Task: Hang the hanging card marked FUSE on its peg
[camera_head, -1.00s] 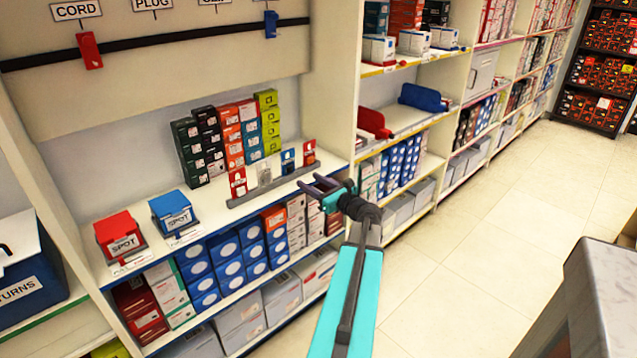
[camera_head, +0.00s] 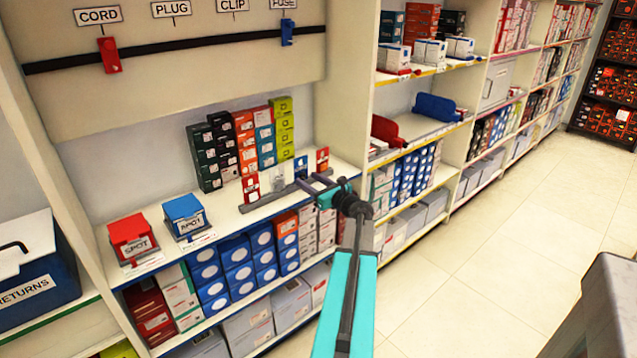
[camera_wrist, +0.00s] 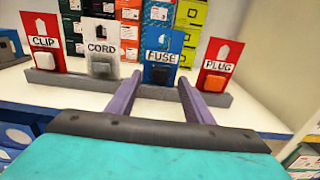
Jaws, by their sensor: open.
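The FUSE card (camera_wrist: 162,42) is blue with a white label. It stands upright in a grey rack (camera_wrist: 72,82) between the white CORD card (camera_wrist: 101,45) and the red PLUG card (camera_wrist: 217,62); it also shows in the head view (camera_head: 300,165). My gripper (camera_wrist: 160,82) is open and empty in front of the FUSE card, its two fingers pointing at the card's lower part. In the head view my gripper (camera_head: 308,182) is at the rack's front. A FUSE sign (camera_head: 284,4) is cut by the top edge; a blue piece (camera_head: 287,32) hangs on the rail below it.
A red CLIP card (camera_wrist: 43,42) stands at the rack's left. A red piece (camera_head: 109,55) hangs under the CORD sign (camera_head: 98,16). Stacked boxes (camera_head: 245,140) stand behind the rack. Red (camera_head: 132,236) and blue (camera_head: 185,213) SPOT boxes are left on the shelf.

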